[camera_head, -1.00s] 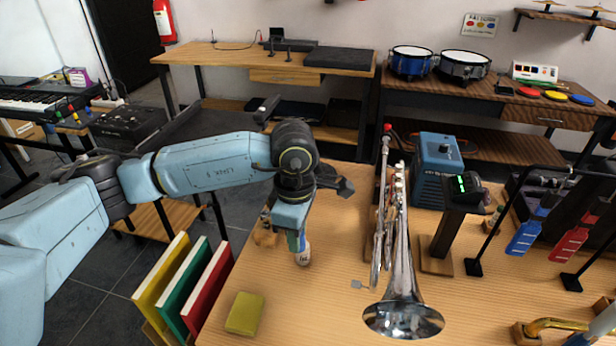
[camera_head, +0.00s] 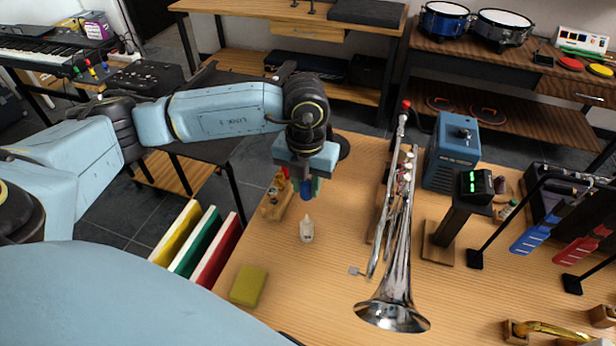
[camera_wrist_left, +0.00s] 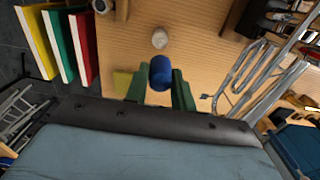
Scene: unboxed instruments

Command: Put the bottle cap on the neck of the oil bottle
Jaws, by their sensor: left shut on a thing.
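The oil bottle (camera_head: 307,230) is small and whitish, and stands upright on the wooden table with its narrow neck up. It also shows from above in the left wrist view (camera_wrist_left: 160,39). My left gripper (camera_head: 305,187) is shut on the blue bottle cap (camera_wrist_left: 160,73), which sits between its green fingers. In the head view the cap shows only in part below the gripper, which appears above and behind the bottle and apart from it. The cap is not on the neck. My right gripper is not in view.
A small wooden rack with little bottles (camera_head: 276,198) stands left of the gripper. A yellow block (camera_head: 248,286) lies at the front left. A blue box (camera_head: 452,153) stands farther back.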

